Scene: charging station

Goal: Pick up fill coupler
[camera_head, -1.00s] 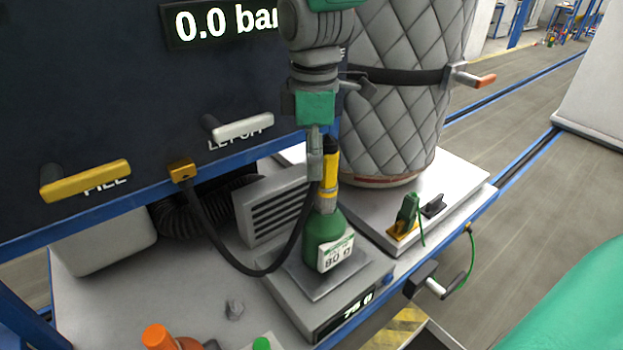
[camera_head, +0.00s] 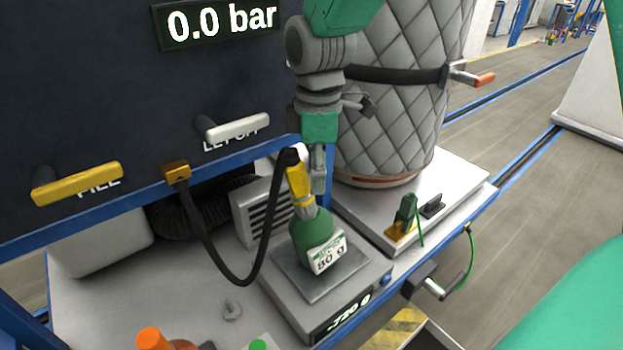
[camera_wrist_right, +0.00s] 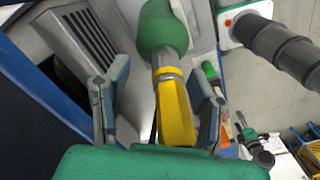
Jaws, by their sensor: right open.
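The yellow fill coupler (camera_head: 300,186) sits on the neck of a small green bottle (camera_head: 312,230) labelled 80 g. A black hose (camera_head: 267,245) runs from its top end. Coupler and bottle lean to the left on the plate of the scale (camera_head: 285,305). My right gripper (camera_head: 318,172) points down just right of the coupler in the head view. In the right wrist view, its open fingers (camera_wrist_right: 158,78) stand on either side of the yellow coupler (camera_wrist_right: 175,108), with gaps visible. The green bottle (camera_wrist_right: 160,28) is beyond it. My left gripper is not in view.
The dark panel has a yellow FILL lever (camera_head: 78,183), a white lever (camera_head: 236,127) and a 0.0 bar display (camera_head: 222,22). A quilted grey cylinder (camera_head: 395,110) stands close behind my right gripper. An orange-topped object (camera_head: 152,340) is at the front.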

